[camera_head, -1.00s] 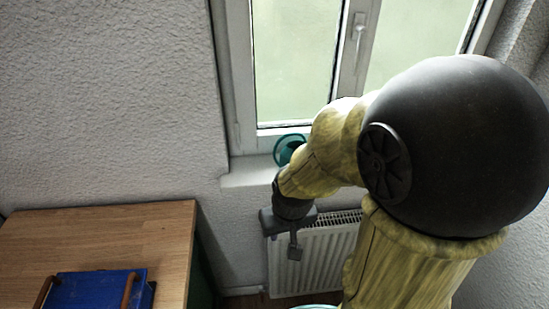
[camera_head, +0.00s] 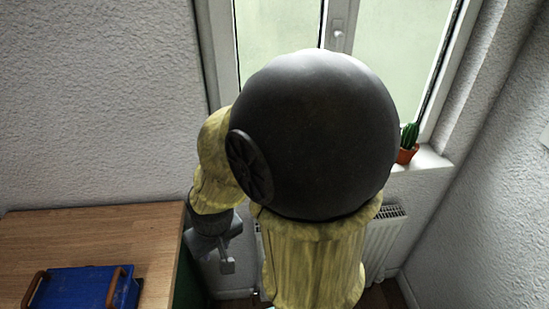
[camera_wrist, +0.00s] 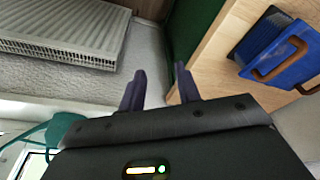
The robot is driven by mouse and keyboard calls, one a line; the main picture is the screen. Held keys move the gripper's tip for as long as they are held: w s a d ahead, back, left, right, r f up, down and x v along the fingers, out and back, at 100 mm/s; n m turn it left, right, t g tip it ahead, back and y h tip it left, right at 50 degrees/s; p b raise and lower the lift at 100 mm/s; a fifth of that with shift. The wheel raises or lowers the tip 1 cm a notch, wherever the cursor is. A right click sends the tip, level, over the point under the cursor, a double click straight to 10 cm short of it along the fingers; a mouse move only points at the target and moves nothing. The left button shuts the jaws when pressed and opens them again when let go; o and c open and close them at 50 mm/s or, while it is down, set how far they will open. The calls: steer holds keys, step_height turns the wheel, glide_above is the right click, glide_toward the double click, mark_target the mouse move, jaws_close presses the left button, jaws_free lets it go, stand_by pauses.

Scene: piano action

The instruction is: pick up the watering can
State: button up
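The watering can (camera_wrist: 66,130) is teal and shows at the lower left edge of the wrist view, by the window, partly cut off by my gripper body. In the head view it is hidden behind my arm. My gripper (camera_wrist: 160,72) is open, with two dark fingers apart and nothing between them. In the head view my gripper (camera_head: 224,262) hangs low beside the desk's right edge, clear of the can.
A wooden desk (camera_head: 110,235) with a blue box with brown handles (camera_head: 75,289) stands at the left. A radiator (camera_wrist: 65,32) is below the window. A potted cactus (camera_head: 408,143) stands on the right of the windowsill (camera_head: 428,160).

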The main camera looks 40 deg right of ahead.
stand_by(0.3)
steer(key=w+d+f+m+t+h+b, duration=0.1)
steer(key=w+d+m+t+b, duration=0.25)
steer(key=w+m, duration=0.2)
steer(key=w+d+f+m+t+h+b, duration=0.1)
steer(key=w+d+m+t+h+b, duration=0.1)
steer(key=w+m+t+b, duration=0.25)
steer(key=d+r+m+h+b, duration=0.3)
steer(key=d+r+m+h, duration=0.3)
steer(key=d+m+h, duration=0.5)
steer(key=shift+w+d+m+t, duration=0.35)
steer(key=shift+d+m+t, duration=0.05)
steer(key=shift+d+m, duration=0.3)
steer(key=shift+r, duration=0.1)
